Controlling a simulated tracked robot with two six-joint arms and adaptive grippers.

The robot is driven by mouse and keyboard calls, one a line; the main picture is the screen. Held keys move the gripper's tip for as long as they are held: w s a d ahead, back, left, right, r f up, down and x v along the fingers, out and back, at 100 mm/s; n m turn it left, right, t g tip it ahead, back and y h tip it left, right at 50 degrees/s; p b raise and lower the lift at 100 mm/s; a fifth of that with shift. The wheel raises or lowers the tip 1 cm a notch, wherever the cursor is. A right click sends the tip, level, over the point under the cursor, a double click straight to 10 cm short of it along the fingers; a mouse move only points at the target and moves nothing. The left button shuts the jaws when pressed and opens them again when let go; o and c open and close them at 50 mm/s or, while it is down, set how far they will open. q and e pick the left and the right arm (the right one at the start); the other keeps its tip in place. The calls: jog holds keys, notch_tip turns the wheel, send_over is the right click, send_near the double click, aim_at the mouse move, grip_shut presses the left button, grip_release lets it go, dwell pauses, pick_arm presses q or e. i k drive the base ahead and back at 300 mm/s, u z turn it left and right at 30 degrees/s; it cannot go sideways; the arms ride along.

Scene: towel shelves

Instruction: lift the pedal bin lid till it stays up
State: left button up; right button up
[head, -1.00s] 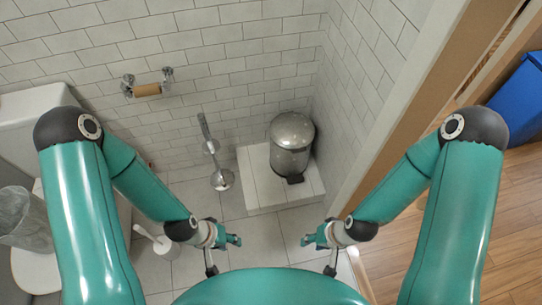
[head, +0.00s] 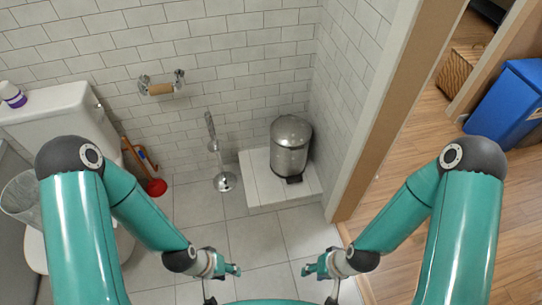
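The pedal bin (head: 289,158) is a metal cylinder with a domed lid (head: 291,129), which is down. A dark pedal (head: 294,179) sticks out at its front base. The bin stands upright on a low white tiled step (head: 263,186) in the corner. My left gripper (head: 236,270) is in front of and below the step in the picture, apart from the bin, with its fingers apart and nothing between them. My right gripper (head: 308,268) is likewise apart from the bin, with its fingers apart and empty.
A toilet (head: 62,122) stands at the left, with a red plunger (head: 156,187) beside it. A chrome stand (head: 224,181) is left of the step, under a paper holder (head: 161,88). A door frame (head: 385,130) and blue bin (head: 509,103) are at right. Floor before the step is clear.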

aim_at(292, 132)
jog(key=z, duration=0.15)
jog(key=i, duration=0.85)
jog(key=u, duration=0.2)
jog(key=k, duration=0.7)
jog(key=z, duration=0.25)
jog(key=i, duration=0.75)
jog(key=u, duration=0.1)
